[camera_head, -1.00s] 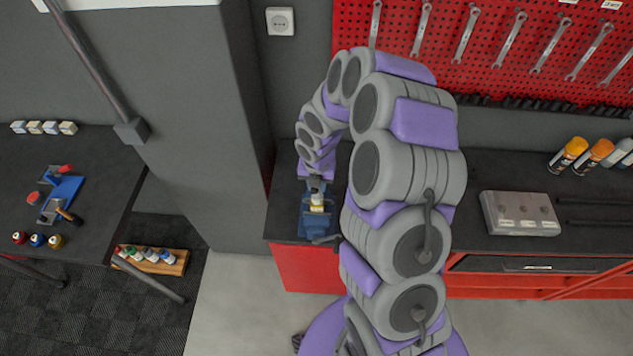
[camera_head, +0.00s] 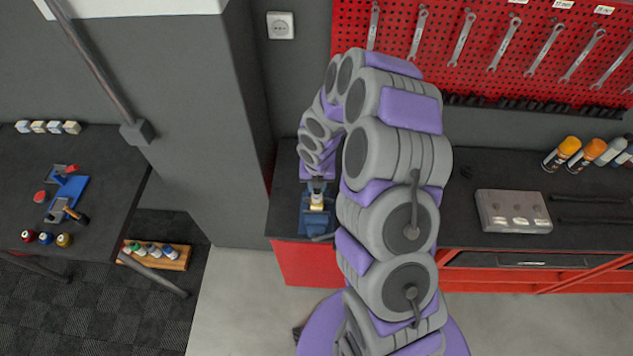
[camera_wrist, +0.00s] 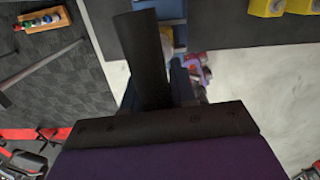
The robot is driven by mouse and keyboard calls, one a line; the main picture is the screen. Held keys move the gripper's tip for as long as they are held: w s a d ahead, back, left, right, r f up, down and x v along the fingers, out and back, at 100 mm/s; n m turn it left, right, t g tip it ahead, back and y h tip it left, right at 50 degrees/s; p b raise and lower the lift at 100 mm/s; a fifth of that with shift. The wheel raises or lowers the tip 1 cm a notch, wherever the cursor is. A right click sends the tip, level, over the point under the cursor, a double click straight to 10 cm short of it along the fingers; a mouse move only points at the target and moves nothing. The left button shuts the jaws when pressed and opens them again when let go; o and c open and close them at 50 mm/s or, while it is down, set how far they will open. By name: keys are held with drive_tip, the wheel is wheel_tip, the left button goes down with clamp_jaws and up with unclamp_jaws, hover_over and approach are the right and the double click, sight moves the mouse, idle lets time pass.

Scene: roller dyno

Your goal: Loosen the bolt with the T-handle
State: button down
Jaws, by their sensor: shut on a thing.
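A blue vise (camera_head: 318,223) stands near the front left corner of the dark worktop, with a small pale and yellowish piece (camera_head: 317,201) upright in it. My gripper (camera_head: 317,186) is just above that piece, pointing down. In the wrist view a dark finger (camera_wrist: 145,60) covers much of the work; part of the blue vise (camera_wrist: 182,80) and the yellowish piece (camera_wrist: 166,45) show beside it. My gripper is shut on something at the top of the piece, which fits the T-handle. The T-handle and the bolt are too hidden to make out.
A grey wall pillar (camera_head: 205,130) stands left of the worktop (camera_head: 400,225). A grey case (camera_head: 513,211) and spray cans (camera_head: 562,153) are to the right. A red pegboard (camera_head: 480,60) with wrenches is behind. Another dark table (camera_head: 90,215) is at the far left.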

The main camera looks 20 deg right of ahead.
drive_tip(key=shift+m, duration=0.3)
drive_tip(key=shift+r+p, duration=0.45)
drive_tip(key=shift+r, duration=0.4)
idle(0.6)
drive_tip(key=shift+r, duration=2.25)
